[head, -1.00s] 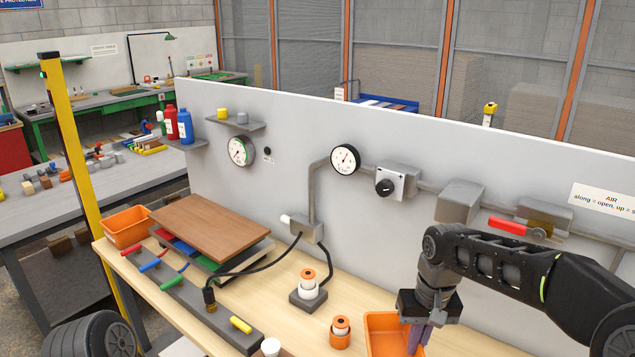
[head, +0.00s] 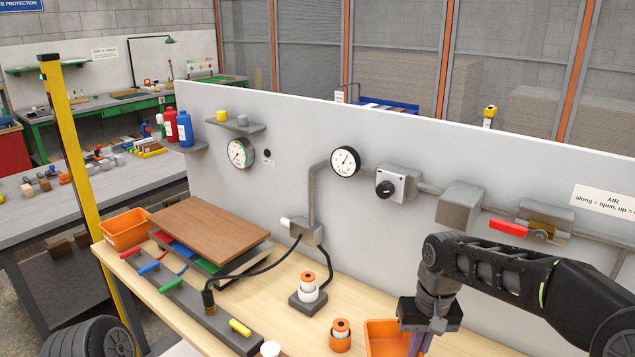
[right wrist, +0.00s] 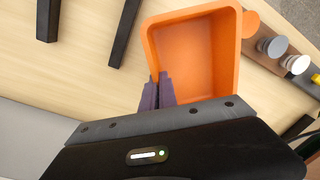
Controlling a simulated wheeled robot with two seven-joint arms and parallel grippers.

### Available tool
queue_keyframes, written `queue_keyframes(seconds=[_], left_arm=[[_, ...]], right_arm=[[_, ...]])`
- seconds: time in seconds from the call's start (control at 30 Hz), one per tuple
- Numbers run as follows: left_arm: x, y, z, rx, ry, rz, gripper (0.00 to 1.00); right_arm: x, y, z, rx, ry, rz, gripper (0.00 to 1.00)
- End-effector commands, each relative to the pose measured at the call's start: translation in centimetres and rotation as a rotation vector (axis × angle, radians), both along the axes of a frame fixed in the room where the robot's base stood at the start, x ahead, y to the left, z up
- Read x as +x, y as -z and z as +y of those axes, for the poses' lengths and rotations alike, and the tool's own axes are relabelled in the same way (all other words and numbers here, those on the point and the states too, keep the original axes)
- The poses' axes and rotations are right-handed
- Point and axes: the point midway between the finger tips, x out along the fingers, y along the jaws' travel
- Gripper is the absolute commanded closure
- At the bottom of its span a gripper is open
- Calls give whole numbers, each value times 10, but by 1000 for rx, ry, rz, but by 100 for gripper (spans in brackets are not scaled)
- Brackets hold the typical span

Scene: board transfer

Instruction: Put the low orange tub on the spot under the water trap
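The low orange tub (head: 383,331) stands at the front right of the workbench, cut off by the bottom edge of the head view. It shows from above in the right wrist view (right wrist: 197,55) and looks empty. My right gripper (head: 418,343) is at the tub's right side. In the right wrist view its purple fingers (right wrist: 158,90) are close together, one on each side of the tub's wall near a corner, and look shut on it. Grey housings (head: 461,205) sit on the pipe; I cannot tell which is the water trap. The spot is not identifiable. My left gripper is out of view.
An orange-and-white roll stack (head: 340,333) stands just left of the tub. Another stands on a dark block (head: 308,298) behind it. The upright panel (head: 390,142) with a red-handled valve (head: 508,228) closes off the back. Bare bench top lies behind the tub.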

Motion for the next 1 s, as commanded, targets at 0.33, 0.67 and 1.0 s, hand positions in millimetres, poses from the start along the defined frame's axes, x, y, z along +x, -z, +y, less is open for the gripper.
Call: queue_keyframes(seconds=[0.33,0.67,1.0], left_arm=[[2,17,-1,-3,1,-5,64],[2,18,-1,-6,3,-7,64],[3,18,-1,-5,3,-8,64]], right_arm=[[0,40,0,0,0,1,100],[0,51,0,0,0,-1,100],[0,51,0,0,1,-1,100]])
